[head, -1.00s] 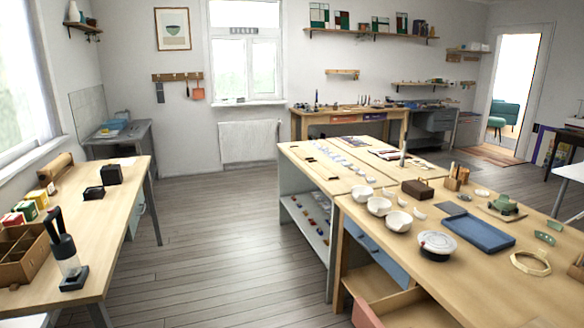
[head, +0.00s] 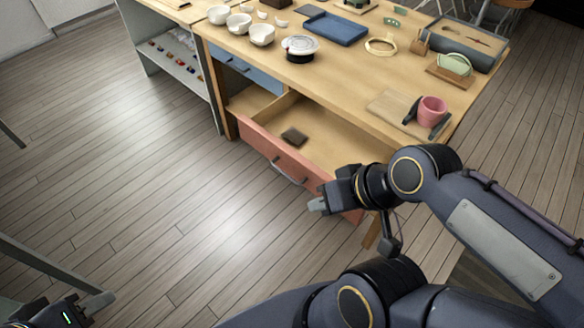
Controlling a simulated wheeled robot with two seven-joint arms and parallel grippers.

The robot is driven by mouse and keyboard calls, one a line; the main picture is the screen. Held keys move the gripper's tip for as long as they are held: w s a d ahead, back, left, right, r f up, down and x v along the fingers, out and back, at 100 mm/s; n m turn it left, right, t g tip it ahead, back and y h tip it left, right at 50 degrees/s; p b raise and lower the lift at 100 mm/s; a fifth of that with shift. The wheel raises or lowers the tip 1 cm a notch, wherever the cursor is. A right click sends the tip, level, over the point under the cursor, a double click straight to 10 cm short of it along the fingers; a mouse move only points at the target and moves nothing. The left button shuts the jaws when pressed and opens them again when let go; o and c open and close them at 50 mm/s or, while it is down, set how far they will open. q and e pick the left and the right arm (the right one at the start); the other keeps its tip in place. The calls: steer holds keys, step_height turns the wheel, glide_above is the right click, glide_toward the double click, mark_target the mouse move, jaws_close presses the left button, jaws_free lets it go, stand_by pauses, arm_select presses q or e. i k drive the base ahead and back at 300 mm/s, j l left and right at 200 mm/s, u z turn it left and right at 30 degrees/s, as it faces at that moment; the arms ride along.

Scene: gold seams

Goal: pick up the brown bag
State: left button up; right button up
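A small, flat dark brown thing (head: 294,136), which looks like the brown bag, lies in the open drawer (head: 335,143) of the workbench. My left gripper (head: 98,302) is at the bottom left corner over the floor, far from the drawer, and partly cut off.
The workbench top carries white bowls (head: 262,34), a round lidded container (head: 300,47), a blue tray (head: 336,28), a ring (head: 381,46) and a pink cup (head: 431,110).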

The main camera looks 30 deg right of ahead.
mark_target(294, 136)
steer(key=l+z, duration=0.1)
steer(key=z, duration=0.4)
steer(key=l+z, duration=0.1)
steer(key=z, duration=0.4)
steer(key=l+z, duration=0.1)
steer(key=z, duration=0.4)
steer(key=l+z, duration=0.1)
steer(key=z, duration=0.4)
steer(key=j+z, duration=0.2)
steer(key=z, duration=0.25)
steer(key=j+z, duration=0.2)
steer(key=z, duration=0.25)
steer(key=j+z, duration=0.2)
steer(key=z, duration=0.2)
steer(key=k+j+z, duration=0.2)
steer(key=j, duration=0.25)
steer(key=k+j+z, duration=0.15)
steer(key=j, duration=0.3)
steer(key=k+j+z, duration=0.2)
steer(key=j, duration=0.25)
steer(key=k+j+z, duration=0.15)
steer(key=k+j, duration=0.3)
steer(key=j, duration=0.15)
steer(key=k+j, duration=0.2)
steer(key=j, duration=0.1)
